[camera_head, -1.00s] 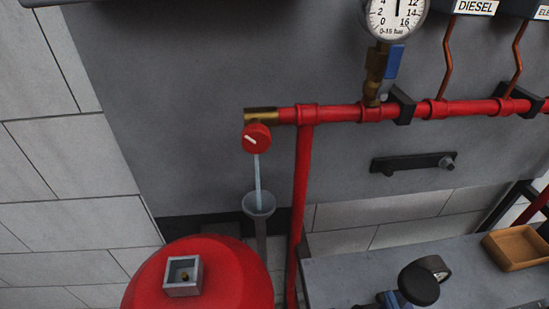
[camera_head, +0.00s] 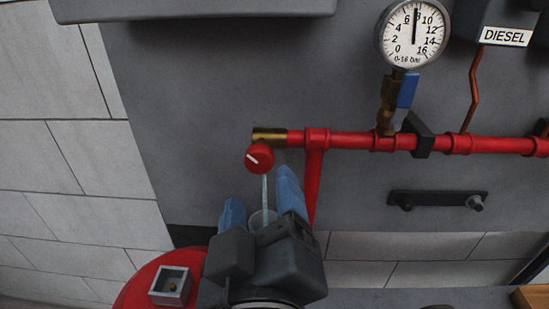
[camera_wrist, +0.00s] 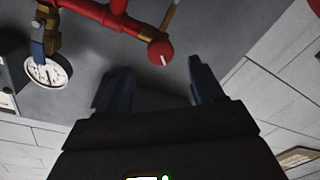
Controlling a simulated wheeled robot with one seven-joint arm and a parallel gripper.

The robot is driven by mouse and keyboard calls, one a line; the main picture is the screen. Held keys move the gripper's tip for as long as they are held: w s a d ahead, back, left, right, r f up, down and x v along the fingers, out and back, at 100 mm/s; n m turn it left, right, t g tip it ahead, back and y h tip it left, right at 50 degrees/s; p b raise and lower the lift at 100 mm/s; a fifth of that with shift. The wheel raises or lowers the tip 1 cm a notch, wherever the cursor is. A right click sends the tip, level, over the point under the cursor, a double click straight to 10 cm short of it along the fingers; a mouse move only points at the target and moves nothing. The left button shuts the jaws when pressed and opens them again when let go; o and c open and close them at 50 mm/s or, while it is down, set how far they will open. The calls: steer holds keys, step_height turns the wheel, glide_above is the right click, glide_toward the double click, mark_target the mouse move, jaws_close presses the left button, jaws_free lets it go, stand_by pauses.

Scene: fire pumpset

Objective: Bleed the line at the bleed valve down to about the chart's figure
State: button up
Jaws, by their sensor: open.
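The bleed valve's red knob (camera_head: 259,158), with a white slanted mark, hangs under the brass end (camera_head: 268,137) of the red line (camera_head: 350,141). A thin pale streak (camera_head: 265,190), stream or tube, runs from it down to a grey funnel (camera_head: 262,217), partly hidden by my gripper. The pressure gauge (camera_head: 414,33), marked 0-16 bar, has its needle almost straight up, near 8. My gripper (camera_head: 260,194) is open and empty, just below the knob in the head view. In the wrist view the knob (camera_wrist: 160,52) shows beyond the gap between my fingers (camera_wrist: 159,72). No chart shows.
A blue-handled valve (camera_head: 407,90) sits under the gauge. A black bar (camera_head: 437,199) is fixed on the grey panel at right. A red rounded body (camera_head: 140,288) with a small grey box (camera_head: 171,285) stands below left. A red pipe (camera_head: 313,185) drops beside the funnel.

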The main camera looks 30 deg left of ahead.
mark_target(258, 163)
steer(key=x, duration=0.4)
steer(key=p+x, duration=0.1)
steer(key=x, duration=0.3)
steer(key=shift+s+a+r, duration=0.1)
steer(key=shift+r, duration=0.1)
steer(key=c, duration=1)
